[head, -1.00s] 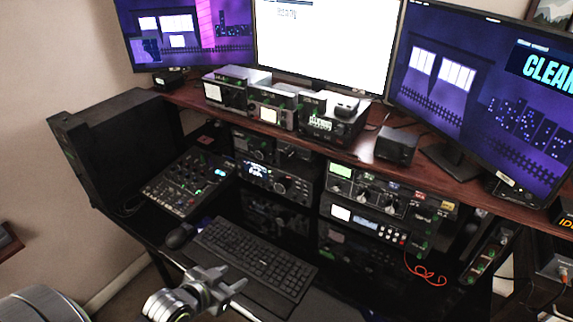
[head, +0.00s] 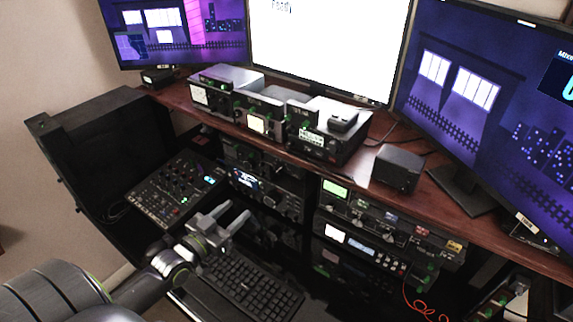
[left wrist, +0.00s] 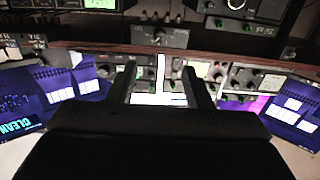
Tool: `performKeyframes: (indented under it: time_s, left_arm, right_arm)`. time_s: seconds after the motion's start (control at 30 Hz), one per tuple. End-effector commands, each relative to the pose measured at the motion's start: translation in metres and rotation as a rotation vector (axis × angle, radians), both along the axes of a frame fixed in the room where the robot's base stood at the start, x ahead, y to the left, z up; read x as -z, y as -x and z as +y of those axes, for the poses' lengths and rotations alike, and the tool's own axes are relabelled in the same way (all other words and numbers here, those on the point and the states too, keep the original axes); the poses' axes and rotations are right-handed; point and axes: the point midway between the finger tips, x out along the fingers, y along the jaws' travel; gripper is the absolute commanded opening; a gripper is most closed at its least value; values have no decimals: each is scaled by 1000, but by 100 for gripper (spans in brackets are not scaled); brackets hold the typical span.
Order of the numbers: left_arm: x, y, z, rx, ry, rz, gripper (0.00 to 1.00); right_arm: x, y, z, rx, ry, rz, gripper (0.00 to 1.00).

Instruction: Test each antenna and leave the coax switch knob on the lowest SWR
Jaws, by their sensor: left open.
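My left gripper (head: 233,213) is open and empty, in front of the desk's lower rack and above the keyboard. Its two dark fingers also show in the left wrist view (left wrist: 159,70), apart with nothing between them. A small grey box with a dark round knob (left wrist: 160,38) lies beyond the fingertips in that view, not touched. It looks like a rotary switch, but its labels and pointer are too small to read. Meter boxes (head: 258,123) stand on the shelf; their readings are not legible. My right gripper is not in view.
A mixer (head: 176,190) lies left of the gripper and a keyboard (head: 250,288) below it. The wooden shelf (head: 355,158) overhangs the stacked radios (head: 360,245). Large monitors (head: 320,45) stand behind. A red cable (head: 420,305) hangs at lower right.

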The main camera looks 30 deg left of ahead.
Motion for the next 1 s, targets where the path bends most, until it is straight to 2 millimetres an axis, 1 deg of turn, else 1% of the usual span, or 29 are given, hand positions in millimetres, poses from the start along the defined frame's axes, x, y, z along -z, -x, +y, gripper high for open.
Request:
performKeyframes:
  time_s: [0.17, 0.27, 0.8, 1.0]
  left_arm:
    - [0, -7, 0, -1, 1, -6, 45]
    - [0, -20, -1, -1, 1, -8, 45]
    - [2, -120, -9, 0, 2, -7, 45]
    - [2, -152, -11, -1, 2, -6, 45]
  right_arm:
    - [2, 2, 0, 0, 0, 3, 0]
    - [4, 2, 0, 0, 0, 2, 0]
    - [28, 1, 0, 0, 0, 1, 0]
    - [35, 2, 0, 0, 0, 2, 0]
